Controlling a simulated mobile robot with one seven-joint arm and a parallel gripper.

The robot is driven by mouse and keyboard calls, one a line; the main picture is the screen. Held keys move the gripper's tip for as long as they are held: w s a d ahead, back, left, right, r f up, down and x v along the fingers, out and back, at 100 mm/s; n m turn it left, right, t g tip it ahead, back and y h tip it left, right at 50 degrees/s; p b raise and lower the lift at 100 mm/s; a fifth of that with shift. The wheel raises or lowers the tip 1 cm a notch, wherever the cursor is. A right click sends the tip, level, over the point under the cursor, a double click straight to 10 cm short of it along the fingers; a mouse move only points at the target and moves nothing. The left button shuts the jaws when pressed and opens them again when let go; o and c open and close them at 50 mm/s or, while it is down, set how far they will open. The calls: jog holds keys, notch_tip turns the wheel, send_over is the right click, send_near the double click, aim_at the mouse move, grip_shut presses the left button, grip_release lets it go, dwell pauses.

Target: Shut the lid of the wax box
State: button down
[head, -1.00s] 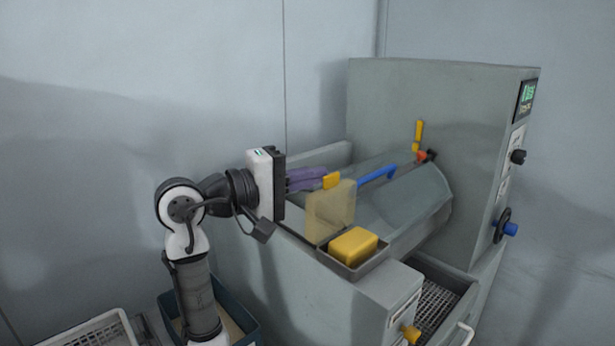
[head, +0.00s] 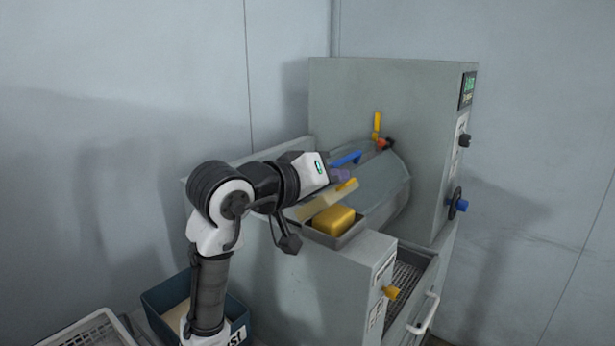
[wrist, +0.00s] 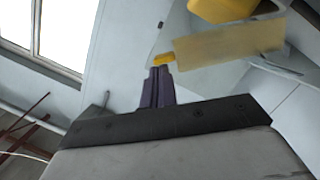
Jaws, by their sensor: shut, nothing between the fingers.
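The wax box (head: 349,239) is a small grey tray on the machine's near ledge, with a yellow wax block (head: 333,219) inside. Its translucent yellowish lid (head: 322,201) is tilted over the box, partly lowered, with a gap above the wax. An orange tab (head: 348,184) sits at the lid's edge. My gripper (head: 340,175) has purple fingers, shut and empty, just behind the tab and partly hidden by my wrist. In the wrist view the fingertips (wrist: 160,70) are at the tab (wrist: 163,60), beside the lid (wrist: 230,45); I cannot tell whether they touch.
A grey drum (head: 385,195) and a blue handle (head: 345,159) lie behind the box. A yellow lever (head: 377,124) stands farther back. A dark blue bin (head: 166,300) stands below my arm.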

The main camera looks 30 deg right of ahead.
jog(key=s+f+m+b, duration=0.1)
jog(key=s+d+f+m+t, duration=0.1)
jog(key=m, duration=0.1)
jog(key=shift+s+d+f+y+b, duration=0.1)
jog(key=shift+s+f+y+b, duration=0.2)
jog(key=shift+f+b, duration=0.1)
jog(key=shift+s+d+f+m+t+y+b, duration=0.2)
jog(key=shift+s+f+m+b, duration=0.15)
jog(key=shift+f+m, duration=0.2)
jog(key=shift+s+d+f+m+t+y+b, duration=0.1)
jog(key=shift+s+f+m+t+b, duration=0.1)
jog(key=shift+s+f+m+b, duration=0.25)
jog(key=shift+s+f, duration=0.15)
jog(key=shift+f, duration=0.45)
